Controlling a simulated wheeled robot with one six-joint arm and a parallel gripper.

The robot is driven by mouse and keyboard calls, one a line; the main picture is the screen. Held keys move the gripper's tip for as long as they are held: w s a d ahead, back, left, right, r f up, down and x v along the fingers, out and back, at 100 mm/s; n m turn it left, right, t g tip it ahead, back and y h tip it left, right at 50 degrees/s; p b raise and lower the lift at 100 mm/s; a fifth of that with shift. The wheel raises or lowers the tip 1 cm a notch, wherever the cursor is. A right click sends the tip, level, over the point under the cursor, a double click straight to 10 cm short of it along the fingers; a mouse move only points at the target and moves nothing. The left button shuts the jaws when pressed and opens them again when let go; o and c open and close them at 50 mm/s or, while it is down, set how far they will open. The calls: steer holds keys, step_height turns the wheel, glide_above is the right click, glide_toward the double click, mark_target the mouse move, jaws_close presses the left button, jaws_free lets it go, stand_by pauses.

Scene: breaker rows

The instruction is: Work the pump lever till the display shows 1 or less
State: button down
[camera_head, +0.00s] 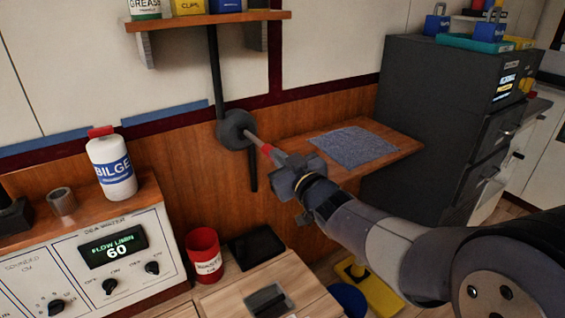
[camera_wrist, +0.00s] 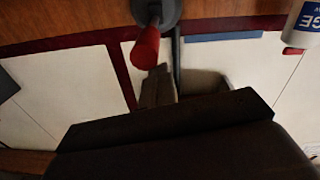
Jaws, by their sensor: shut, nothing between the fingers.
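The pump lever is a grey rod with a red grip (camera_head: 265,149), sticking out from a round grey hub (camera_head: 236,129) on the wood-panelled wall. The red grip also shows in the wrist view (camera_wrist: 146,47), with the hub behind it. My gripper (camera_head: 283,161) is shut and empty, close by the lever's red end; whether it touches the grip I cannot tell. In the wrist view my gripper (camera_wrist: 157,82) has its shut fingers just below the red grip. The display (camera_head: 113,247) on the white panel at lower left reads "FLOW L/MIN 60".
A white BILGE bottle (camera_head: 111,166) and a metal cup (camera_head: 62,202) stand on the panel's wooden top. A red bin (camera_head: 204,254) is below the lever. A dark vertical pipe (camera_head: 215,75) runs above the hub. A shelf with a grey mat (camera_head: 354,147) lies to the right.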

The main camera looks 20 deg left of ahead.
steer(key=v, duration=0.9)
steer(key=shift+s+d+p, duration=0.15)
steer(key=shift+d+p, duration=0.1)
steer(key=shift+p, duration=0.1)
steer(key=shift+r, duration=0.2)
